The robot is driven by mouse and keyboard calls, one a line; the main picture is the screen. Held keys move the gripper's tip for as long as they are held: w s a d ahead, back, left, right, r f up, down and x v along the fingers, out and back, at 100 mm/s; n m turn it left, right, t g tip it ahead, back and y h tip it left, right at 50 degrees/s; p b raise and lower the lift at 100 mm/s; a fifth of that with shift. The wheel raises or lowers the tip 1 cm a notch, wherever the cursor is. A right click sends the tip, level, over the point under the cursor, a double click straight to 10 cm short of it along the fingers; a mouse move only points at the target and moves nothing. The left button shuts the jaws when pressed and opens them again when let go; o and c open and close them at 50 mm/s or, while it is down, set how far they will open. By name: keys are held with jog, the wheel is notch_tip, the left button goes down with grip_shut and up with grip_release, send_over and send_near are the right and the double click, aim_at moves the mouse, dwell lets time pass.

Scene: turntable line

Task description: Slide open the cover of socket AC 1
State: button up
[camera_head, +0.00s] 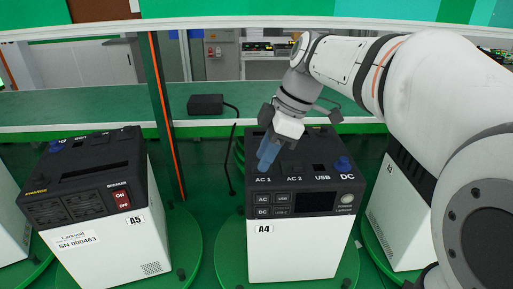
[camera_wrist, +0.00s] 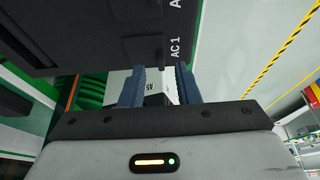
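The black top of unit A4 (camera_head: 315,180) carries the labels AC 1, AC 2, USB and DC. My gripper (camera_head: 265,164) points down at the AC 1 place, its blue fingers just above the label and hiding the socket in the head view. In the wrist view, my gripper (camera_wrist: 160,72) has its two blue fingers apart, with a clear gap. The AC 1 label (camera_wrist: 175,48) shows just beyond the fingertips. The dark socket cover area (camera_wrist: 143,46) lies beside that label; its slide position is hard to make out. I cannot tell whether the fingers touch it.
Unit A5 (camera_head: 95,215) stands to the left, and another white unit (camera_head: 395,222) stands to the right behind my arm. A blue knob (camera_head: 343,163) rises near DC on A4. A black box with a cable (camera_head: 206,104) lies on the bench behind. A green post (camera_head: 163,110) stands back left.

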jog(key=shift+x, duration=0.85)
jog(key=shift+d, duration=0.1)
jog(key=shift+c, duration=0.4)
grip_shut()
